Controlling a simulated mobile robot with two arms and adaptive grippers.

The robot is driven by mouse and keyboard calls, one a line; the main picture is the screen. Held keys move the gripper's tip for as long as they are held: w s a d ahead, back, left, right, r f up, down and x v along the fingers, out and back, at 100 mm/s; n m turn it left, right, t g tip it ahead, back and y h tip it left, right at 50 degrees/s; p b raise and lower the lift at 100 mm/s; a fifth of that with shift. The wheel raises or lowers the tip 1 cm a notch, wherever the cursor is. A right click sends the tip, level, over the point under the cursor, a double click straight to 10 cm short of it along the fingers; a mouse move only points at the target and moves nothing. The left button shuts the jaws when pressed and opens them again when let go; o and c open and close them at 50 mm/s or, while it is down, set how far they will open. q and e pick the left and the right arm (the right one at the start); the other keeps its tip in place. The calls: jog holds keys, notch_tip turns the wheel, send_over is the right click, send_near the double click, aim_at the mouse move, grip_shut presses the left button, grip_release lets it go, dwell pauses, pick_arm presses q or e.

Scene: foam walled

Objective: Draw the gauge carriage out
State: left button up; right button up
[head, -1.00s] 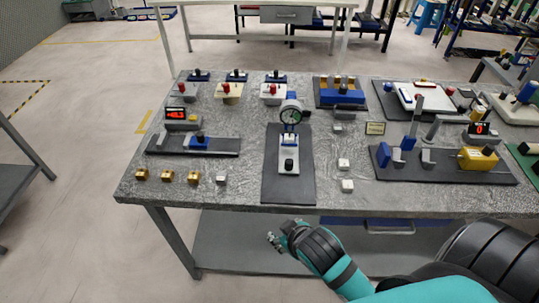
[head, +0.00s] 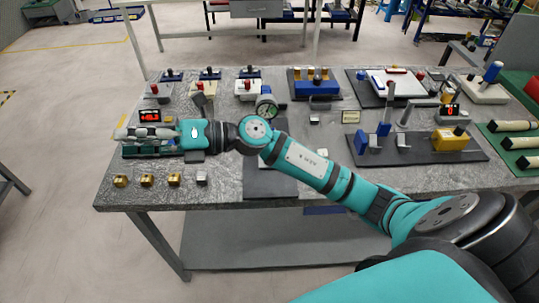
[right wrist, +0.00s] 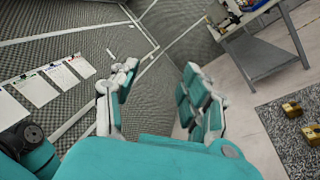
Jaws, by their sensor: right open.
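My right gripper (head: 122,134) reaches left over the left part of the table, its fingers pointing left. It covers much of the dark rail fixture (head: 128,154) there, below a red digital readout (head: 149,116). In the right wrist view the gripper (right wrist: 158,92) is open with nothing between its fingers. The round dial gauge (head: 266,108) shows above my right forearm. The dark base plate (head: 270,186) below the gauge shows in part. The white carriage with a black knob, seen earlier on this plate, is hidden behind my arm. My left gripper is not in view.
Brass blocks (head: 147,180) and a small pale cube (head: 201,178) lie along the table's front edge. Several red-knobbed fixtures (head: 247,88) stand behind my arm. At right is a dark plate with a yellow block (head: 450,140). The speckled tabletop (head: 230,196) is bare at front centre.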

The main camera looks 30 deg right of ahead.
jog(key=w+d+f+n+g+h, duration=0.1)
jog(key=d+f+n+g+h, duration=0.55)
jog(key=f+h, duration=0.25)
jog(key=d+r+h, duration=0.1)
jog(key=d+h, duration=0.9)
jog(key=d, duration=1.3)
jog(key=shift+g, duration=0.35)
jog(key=f+p, duration=0.1)
jog(key=f, duration=0.4)
jog(key=f+p, duration=0.1)
jog(key=f, duration=0.5)
jog(key=f+p, duration=0.1)
jog(key=f, duration=0.5)
jog(key=shift+w+d+p, duration=0.15)
jog(key=shift+w+p, duration=0.15)
jog(key=shift+p, duration=0.05)
grip_shut()
